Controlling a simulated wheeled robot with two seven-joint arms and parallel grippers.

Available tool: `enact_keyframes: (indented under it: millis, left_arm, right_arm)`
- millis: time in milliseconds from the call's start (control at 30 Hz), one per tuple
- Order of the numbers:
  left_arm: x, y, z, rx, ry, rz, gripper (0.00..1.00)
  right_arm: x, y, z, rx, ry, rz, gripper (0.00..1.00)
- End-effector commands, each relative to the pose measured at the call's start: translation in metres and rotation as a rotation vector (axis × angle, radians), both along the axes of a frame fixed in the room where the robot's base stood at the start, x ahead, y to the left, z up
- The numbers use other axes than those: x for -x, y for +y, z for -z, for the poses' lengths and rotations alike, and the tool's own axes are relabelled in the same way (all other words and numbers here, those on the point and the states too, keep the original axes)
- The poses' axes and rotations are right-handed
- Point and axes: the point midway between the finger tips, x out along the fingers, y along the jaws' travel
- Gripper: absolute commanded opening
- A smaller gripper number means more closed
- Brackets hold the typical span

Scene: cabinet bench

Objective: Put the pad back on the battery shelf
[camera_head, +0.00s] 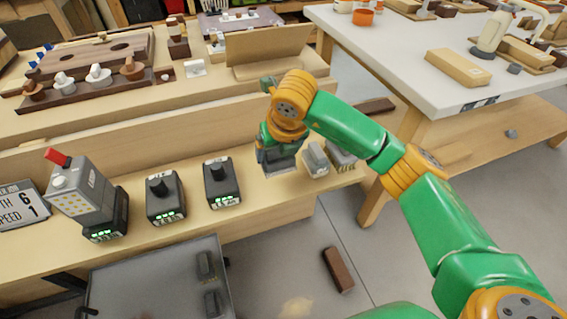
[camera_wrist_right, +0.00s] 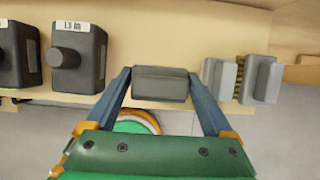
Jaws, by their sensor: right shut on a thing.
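My right gripper (camera_head: 277,158) reaches over the battery shelf (camera_head: 262,200) from the right. In the right wrist view the gripper (camera_wrist_right: 160,88) has its two blue-grey fingers closed on the sides of a dark grey block, which I take to be the pad (camera_wrist_right: 160,82). In the head view the pad (camera_head: 280,168) shows only partly below the fingers. It is in line with the shelf, between the dark batteries and the lighter grey blocks. I cannot tell whether it touches the shelf. My left gripper is not in view.
Dark batteries (camera_head: 222,184) with green lights stand on the shelf to the left, one under a red-tipped device (camera_head: 80,190). Light grey blocks (camera_head: 315,160) stand close right of the pad. A grey tray (camera_head: 150,280) lies in front. A white-topped table (camera_head: 420,75) stands right.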

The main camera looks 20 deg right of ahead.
Motion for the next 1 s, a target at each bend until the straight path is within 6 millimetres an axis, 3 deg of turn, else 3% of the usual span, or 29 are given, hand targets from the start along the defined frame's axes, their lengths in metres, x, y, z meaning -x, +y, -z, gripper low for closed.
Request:
enact_keyframes:
  millis: [200,333,633,667,700,1000]
  left_arm:
    - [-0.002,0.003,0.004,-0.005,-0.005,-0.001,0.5]
    - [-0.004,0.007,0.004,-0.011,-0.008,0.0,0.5]
    - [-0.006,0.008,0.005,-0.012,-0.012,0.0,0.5]
    - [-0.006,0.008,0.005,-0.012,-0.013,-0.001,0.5]
    - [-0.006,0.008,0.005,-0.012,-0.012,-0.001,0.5]
    - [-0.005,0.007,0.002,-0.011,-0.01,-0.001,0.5]
  right_arm:
    - [-0.009,-0.018,0.028,0.001,0.003,0.004,0.35]
    - [-0.008,-0.016,0.05,-0.001,0.002,-0.002,0.35]
    - [-0.009,-0.016,0.053,-0.001,-0.001,-0.001,0.35]
    - [-0.009,-0.016,0.054,-0.001,-0.001,-0.001,0.89]
    - [-0.009,-0.016,0.053,-0.001,-0.001,-0.001,1.0]
    - [-0.007,-0.016,0.045,-0.003,-0.003,-0.001,1.0]
